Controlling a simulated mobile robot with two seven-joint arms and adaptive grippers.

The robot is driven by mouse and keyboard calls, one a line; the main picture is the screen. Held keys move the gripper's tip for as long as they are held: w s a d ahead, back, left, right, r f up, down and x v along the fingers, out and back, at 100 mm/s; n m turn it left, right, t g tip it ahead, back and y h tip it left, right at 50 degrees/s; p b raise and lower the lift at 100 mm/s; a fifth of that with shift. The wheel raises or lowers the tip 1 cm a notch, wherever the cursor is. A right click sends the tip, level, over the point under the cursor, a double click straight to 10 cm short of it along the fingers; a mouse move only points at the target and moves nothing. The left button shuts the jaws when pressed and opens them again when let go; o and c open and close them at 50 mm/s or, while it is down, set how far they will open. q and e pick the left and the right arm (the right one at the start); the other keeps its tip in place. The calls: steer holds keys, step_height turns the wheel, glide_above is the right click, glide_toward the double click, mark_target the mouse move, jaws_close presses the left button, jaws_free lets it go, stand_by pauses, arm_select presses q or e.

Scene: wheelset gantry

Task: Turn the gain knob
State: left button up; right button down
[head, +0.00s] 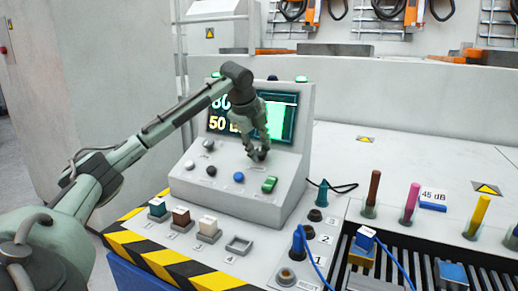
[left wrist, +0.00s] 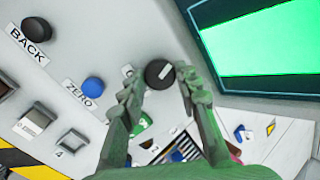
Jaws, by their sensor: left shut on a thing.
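The gain knob is a round dark knob with a pale pointer mark (left wrist: 159,73) on the sloped face of the grey console (head: 210,183). Its label beside it is mostly hidden by a finger. My left gripper (head: 258,152) reaches down in front of the screen to this knob. In the left wrist view the fingers of my left gripper (left wrist: 160,88) stand on either side of the knob, closed on it. In the head view the fingers mostly hide the knob. My right gripper is in neither view.
A blue ZERO button (left wrist: 93,90) and a black BACK button (left wrist: 36,31) sit beside the knob. The lit screen (head: 290,118) is close behind the gripper. Coloured probes (head: 410,202) stand at the right.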

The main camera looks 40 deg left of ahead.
arm_select(q)
steer(key=shift+r, duration=0.1)
stand_by(0.3)
steer(key=o, duration=1.1)
steer(key=shift+o, duration=0.2)
steer(key=v, duration=1.2)
